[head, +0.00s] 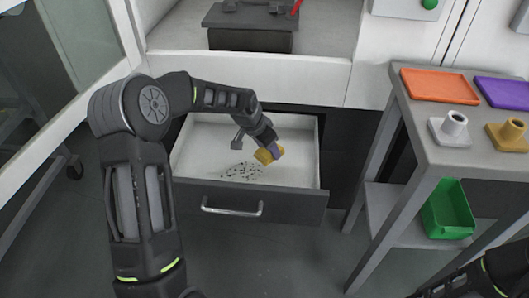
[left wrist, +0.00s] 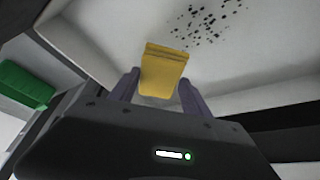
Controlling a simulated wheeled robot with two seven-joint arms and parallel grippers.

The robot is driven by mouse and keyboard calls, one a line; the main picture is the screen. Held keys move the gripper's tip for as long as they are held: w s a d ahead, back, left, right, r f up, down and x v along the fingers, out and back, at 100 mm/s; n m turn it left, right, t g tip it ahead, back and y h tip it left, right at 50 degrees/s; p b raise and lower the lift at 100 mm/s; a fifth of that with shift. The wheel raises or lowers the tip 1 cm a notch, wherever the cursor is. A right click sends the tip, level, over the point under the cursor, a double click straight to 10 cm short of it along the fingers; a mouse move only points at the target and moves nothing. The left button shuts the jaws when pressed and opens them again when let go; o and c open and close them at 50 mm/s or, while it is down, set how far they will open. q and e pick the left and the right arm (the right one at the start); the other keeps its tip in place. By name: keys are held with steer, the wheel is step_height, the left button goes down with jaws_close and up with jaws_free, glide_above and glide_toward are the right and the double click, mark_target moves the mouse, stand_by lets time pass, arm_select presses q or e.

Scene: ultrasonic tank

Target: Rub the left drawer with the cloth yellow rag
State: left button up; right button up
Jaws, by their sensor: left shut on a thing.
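The left drawer (head: 185,165) is pulled open below the white cabinet, with a dark front and a silver handle (head: 232,208). Its white floor carries a patch of dark specks (head: 240,172), which also shows in the left wrist view (left wrist: 208,20). My left gripper (head: 272,153) is inside the drawer area, shut on the yellow rag (head: 264,157). The rag (left wrist: 163,72) sits between the two fingers in the left wrist view, to one side of the specks. I cannot tell whether it touches the drawer floor. Of my right arm only a part shows at the bottom right; its gripper is out of view.
A grey table (head: 440,153) at the right holds an orange tray (head: 438,88), a purple tray (head: 505,93) and small grey and yellow holders. A green bin (head: 448,210) sits on its lower shelf. A dark tank (head: 250,28) stands in the cabinet above the drawer.

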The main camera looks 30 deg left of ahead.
arm_select(q)
steer(key=shift+w+a+f+m, duration=0.5)
steer(key=shift+a+f, duration=0.3)
